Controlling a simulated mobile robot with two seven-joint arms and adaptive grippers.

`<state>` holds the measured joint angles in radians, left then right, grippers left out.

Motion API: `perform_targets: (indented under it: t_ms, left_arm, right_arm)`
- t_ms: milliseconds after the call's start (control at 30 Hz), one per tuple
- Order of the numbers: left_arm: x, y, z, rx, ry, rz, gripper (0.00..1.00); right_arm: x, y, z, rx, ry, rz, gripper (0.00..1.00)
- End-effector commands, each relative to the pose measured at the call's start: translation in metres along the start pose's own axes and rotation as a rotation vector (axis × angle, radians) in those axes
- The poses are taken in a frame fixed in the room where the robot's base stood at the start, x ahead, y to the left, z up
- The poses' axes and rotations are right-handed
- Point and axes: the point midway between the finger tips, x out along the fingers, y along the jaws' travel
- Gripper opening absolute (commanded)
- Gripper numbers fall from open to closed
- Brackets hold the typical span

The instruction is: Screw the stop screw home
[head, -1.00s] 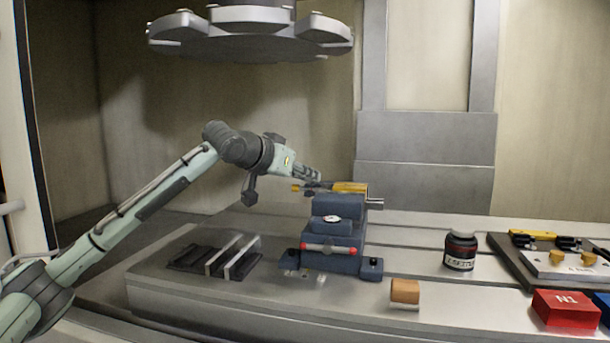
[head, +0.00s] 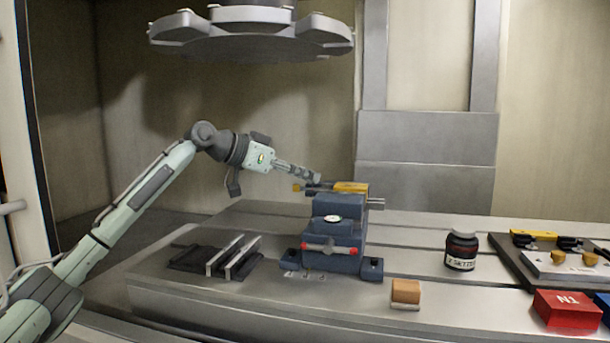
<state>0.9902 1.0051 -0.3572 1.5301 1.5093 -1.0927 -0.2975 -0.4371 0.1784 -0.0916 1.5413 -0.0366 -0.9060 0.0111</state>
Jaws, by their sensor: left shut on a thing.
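The blue vise (head: 335,240) stands on the grey machine table with a yellow block (head: 351,187) on its top. A thin dark rod with a small yellow end (head: 297,187) sticks out to the left of the block; it appears to be the stop screw. My left gripper (head: 317,179) is shut at this rod, with its fingertips just left of the yellow block. The fingers hide part of the rod, and how deep it sits cannot be told. My right gripper is not in view.
Dark parallels with metal bars (head: 215,257) lie left of the vise. An orange-and-white block (head: 405,293), a dark bottle (head: 461,250), a red box (head: 567,311) and a tray (head: 510,262) are to the right. A tool carousel (head: 250,35) hangs above.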

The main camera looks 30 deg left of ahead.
Motion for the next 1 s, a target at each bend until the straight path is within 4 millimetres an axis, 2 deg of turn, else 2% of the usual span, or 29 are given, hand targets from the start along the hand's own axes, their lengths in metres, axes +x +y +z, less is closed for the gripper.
perform_targets:
  t_ms: [500, 1000]
  left_arm:
    - [0.0017, -0.0060, -0.0037, 0.174, 0.005, 0.429, 0.00]
    - [0.0028, -0.0084, -0.0018, 0.249, -0.002, 0.603, 0.00]
  right_arm:
    - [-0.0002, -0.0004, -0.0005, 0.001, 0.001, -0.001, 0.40]
    - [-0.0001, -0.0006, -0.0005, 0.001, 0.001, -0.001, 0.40]
